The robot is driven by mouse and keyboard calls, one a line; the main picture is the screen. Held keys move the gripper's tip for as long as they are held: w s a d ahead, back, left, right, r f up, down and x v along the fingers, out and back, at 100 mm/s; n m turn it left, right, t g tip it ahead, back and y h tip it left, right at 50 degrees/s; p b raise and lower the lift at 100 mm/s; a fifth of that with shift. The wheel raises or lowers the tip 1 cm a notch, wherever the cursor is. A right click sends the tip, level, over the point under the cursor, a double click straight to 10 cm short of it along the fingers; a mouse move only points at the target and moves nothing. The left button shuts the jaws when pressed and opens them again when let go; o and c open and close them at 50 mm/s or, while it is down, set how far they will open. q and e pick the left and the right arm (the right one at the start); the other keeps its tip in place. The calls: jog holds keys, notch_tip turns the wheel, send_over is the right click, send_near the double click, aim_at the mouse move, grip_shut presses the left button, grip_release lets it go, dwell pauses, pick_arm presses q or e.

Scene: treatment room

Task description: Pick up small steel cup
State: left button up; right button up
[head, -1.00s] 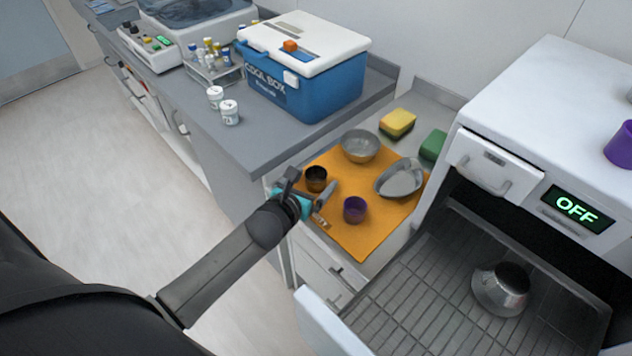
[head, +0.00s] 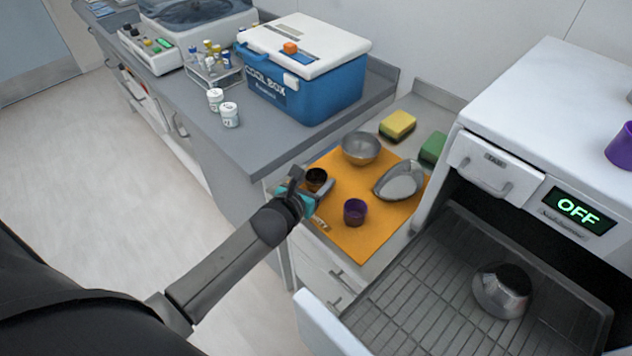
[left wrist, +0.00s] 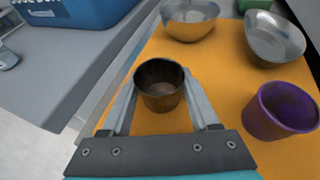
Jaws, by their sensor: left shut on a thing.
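The small steel cup (head: 316,178) looks dark inside and stands upright at the left edge of the orange mat (head: 362,240). My left gripper (head: 318,185) is at the cup and partly covers it in the head view. In the left wrist view, the cup (left wrist: 159,86) sits between the two fingers of the left gripper (left wrist: 160,92), which are shut on its sides. The cup appears to be on the mat; I cannot tell if it is lifted. My right gripper is not in view.
A purple cup (head: 355,211), a steel bowl (head: 361,148) and a kidney dish (head: 399,181) share the mat. Sponges (head: 397,124) lie behind. A blue cool box (head: 303,75) stands on the counter. An open oven-like machine with a rack (head: 420,290) is at right.

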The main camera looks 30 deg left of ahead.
pick_arm(q)
jog(key=c, duration=0.4)
jog(key=shift+o, duration=0.2)
jog(key=shift+r, duration=0.1)
